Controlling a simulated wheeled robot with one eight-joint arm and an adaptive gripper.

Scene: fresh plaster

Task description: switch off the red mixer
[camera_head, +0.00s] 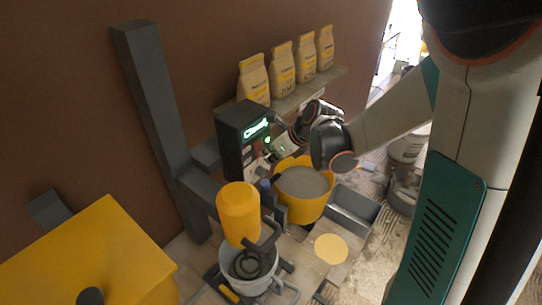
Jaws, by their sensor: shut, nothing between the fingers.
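No red mixer shows. A yellow-orange mixer head (238,213) stands above a grey bucket (240,281) with a dark coiled paddle in it, at the lower middle. A dark control box (232,147) on the grey stand carries a lit green display and small green lights on its face. My gripper (257,167) is shut and empty, close to the lower part of the box's face. I cannot tell whether it touches the box. My gripper and wrist hide part of that face.
A yellow tub (306,207) of grey plaster stands right of the mixer, beside a grey tray (353,213). Several yellow bags (282,70) stand on a wall shelf (292,99). A grey post (154,95) rises left of the box. A yellow bin (95,260) fills the lower left.

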